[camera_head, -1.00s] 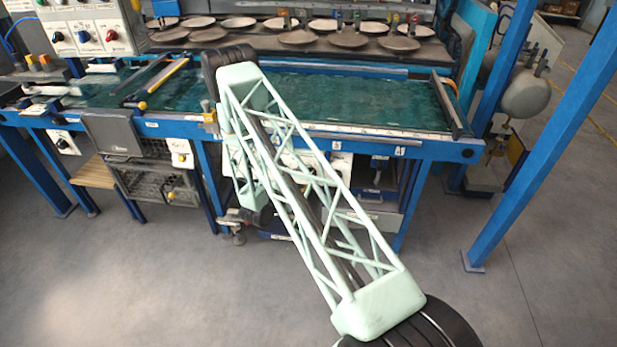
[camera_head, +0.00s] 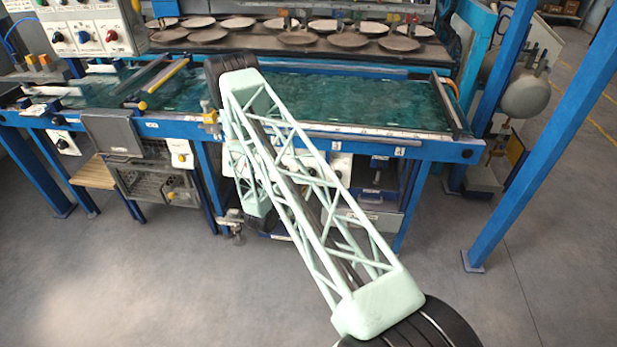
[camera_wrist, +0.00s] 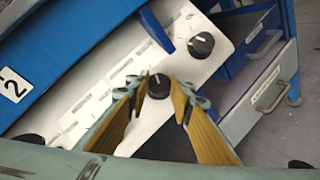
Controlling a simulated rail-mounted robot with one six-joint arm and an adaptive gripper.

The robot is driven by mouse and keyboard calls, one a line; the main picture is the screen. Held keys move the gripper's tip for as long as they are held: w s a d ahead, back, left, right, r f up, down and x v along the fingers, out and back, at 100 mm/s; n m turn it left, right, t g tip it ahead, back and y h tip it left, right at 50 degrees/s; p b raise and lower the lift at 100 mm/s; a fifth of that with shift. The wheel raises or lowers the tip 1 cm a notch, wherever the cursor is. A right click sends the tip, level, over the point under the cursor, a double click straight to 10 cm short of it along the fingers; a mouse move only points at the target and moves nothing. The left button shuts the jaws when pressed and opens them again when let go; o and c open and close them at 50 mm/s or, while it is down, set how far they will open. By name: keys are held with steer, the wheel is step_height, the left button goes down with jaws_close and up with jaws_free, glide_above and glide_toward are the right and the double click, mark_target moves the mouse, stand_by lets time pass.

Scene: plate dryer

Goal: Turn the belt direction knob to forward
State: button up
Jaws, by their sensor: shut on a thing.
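A white control panel (camera_wrist: 185,32) on the front of the machine carries a row of black knobs in the wrist view. One black knob (camera_wrist: 158,87) sits between the tips of my gripper (camera_wrist: 159,84), which is shut on it. The fingers have orange-brown inner pads and come at the knob from both sides. The lettering by the knobs is too small to read, so I cannot tell this knob's name or setting. In the head view my arm's lattice link hides the gripper and the held knob.
A second black knob (camera_wrist: 201,45) is at the upper right, another (camera_wrist: 30,142) at the lower left. The floor in front is clear.

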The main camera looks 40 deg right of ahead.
steer(key=shift+s+d+f+n+t+y+p, duration=0.1)
steer(key=shift+n+t+y+p, duration=0.2)
steer(key=shift+n+t, duration=1.3)
steer(key=shift+s+r+n+t+y+p, duration=0.15)
steer(key=shift+n+t+p, duration=0.2)
steer(key=shift+n, duration=2.3)
steer(key=shift+d+f+n+t+y+p, duration=0.2)
steer(key=shift+n+t, duration=0.85)
steer(key=shift+n, duration=1.1)
steer(key=shift+a, duration=0.15)
steer(key=o, duration=0.8)
steer(key=shift+c, duration=0.2)
steer(key=shift+o, duration=0.2)
steer(key=shift+s+a, duration=0.1)
steer(key=v, duration=0.7)
steer(key=shift+a, duration=0.1)
